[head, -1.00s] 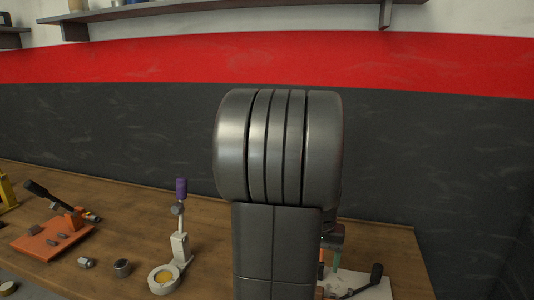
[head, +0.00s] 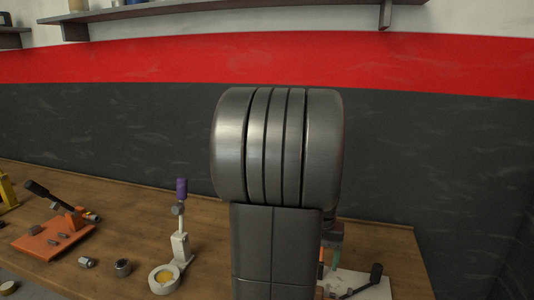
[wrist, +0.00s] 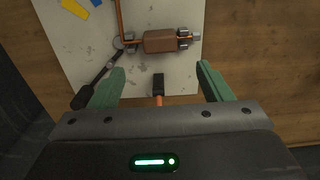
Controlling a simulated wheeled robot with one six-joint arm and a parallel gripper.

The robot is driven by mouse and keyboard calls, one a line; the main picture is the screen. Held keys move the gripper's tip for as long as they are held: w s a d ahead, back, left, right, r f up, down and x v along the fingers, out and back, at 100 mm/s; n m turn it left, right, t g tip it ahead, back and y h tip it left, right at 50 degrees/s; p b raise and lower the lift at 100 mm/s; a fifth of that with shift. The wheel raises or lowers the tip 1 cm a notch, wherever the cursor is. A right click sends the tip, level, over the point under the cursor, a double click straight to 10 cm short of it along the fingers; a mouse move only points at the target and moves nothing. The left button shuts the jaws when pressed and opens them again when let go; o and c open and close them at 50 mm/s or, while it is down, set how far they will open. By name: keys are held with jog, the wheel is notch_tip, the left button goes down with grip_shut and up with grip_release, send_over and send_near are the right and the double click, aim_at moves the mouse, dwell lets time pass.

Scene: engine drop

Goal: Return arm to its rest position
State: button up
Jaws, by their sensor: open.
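A black-handled lever (wrist: 84,97) lies at the board's left, beside the left finger. A short black and orange handle (wrist: 158,87) shows between the fingers, at a depth I cannot judge. In the head view my own grey arm blocks the middle and hides most of the gripper; the board (head: 374,290) shows at lower right.
On the bench (head: 130,215), an orange fixture (head: 50,238) with a black lever stands at left. Small metal parts (head: 123,267) lie near it. A white stand with a purple top (head: 181,190) rises left of my arm. A wall shelf (head: 230,8) runs above.

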notch_tip(320, 180, down, 10)
jog(key=shift+r+p, duration=0.2)
jog(key=shift+p, duration=0.15)
notch_tip(320, 180, up, 11)
jog(key=b, duration=0.1)
jog(key=shift+f, duration=0.15)
jog(key=shift+d, duration=0.1)
